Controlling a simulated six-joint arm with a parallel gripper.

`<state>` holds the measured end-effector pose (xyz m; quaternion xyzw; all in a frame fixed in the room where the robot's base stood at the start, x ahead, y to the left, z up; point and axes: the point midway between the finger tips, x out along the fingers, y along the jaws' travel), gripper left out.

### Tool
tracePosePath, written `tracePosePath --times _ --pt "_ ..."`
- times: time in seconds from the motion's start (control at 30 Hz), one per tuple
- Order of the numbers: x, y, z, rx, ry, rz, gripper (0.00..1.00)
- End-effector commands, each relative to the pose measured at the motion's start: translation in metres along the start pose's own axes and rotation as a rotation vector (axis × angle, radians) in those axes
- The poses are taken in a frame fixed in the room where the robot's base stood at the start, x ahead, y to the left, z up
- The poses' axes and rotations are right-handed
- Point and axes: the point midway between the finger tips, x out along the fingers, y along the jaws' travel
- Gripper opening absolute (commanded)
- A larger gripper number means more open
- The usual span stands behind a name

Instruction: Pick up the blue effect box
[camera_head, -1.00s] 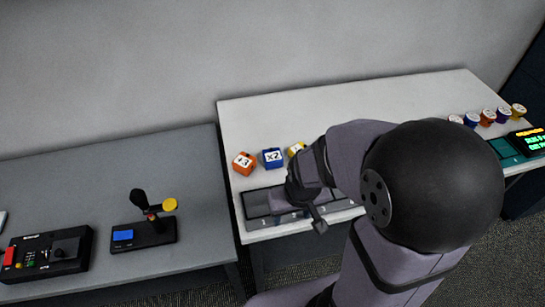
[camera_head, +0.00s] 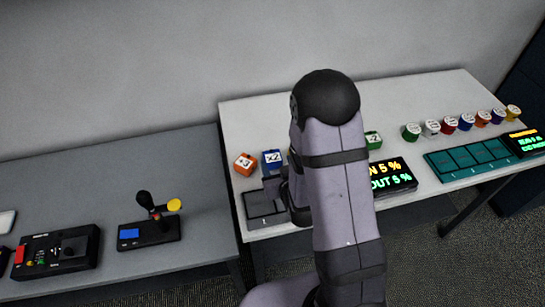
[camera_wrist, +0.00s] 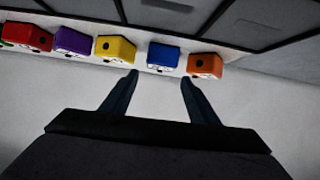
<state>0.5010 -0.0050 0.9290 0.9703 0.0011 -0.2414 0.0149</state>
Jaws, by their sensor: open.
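The blue effect box (camera_head: 272,161), marked x2, stands on the white table between the orange box (camera_head: 245,163) and my arm. In the wrist view the blue box (camera_wrist: 162,56) lies just beyond my two fingertips, between the yellow box (camera_wrist: 115,49) and the orange box (camera_wrist: 205,65). My gripper (camera_wrist: 159,78) is open and empty, its fingertips spread to either side of the blue box in the picture. Whether they touch it cannot be told. My arm hides the yellow and other middle boxes in the head view.
Purple (camera_wrist: 75,41) and red (camera_wrist: 28,36) boxes continue the row in the wrist view. A grey slotted panel (camera_head: 264,204) lies in front of the boxes. A black display (camera_head: 392,176), a green box (camera_head: 373,139) and several coloured round pieces (camera_head: 449,124) stand to the right.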

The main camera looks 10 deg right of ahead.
Motion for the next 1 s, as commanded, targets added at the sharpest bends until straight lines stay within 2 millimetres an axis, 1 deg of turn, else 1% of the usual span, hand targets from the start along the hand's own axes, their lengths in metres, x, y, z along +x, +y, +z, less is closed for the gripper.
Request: tracePosePath --times 0.2,0.43,0.53,0.73,1.0 --pt "-0.003 0.003 0.007 0.021 0.080 -0.002 0.55" --pt "-0.004 0.003 0.010 0.030 0.095 -0.004 0.55" --pt "0.001 0.003 0.010 0.029 0.098 -0.004 0.55" --pt "0.017 0.002 0.009 0.029 0.097 -0.004 0.55" --pt "0.021 0.002 0.005 0.029 0.096 -0.004 0.55"
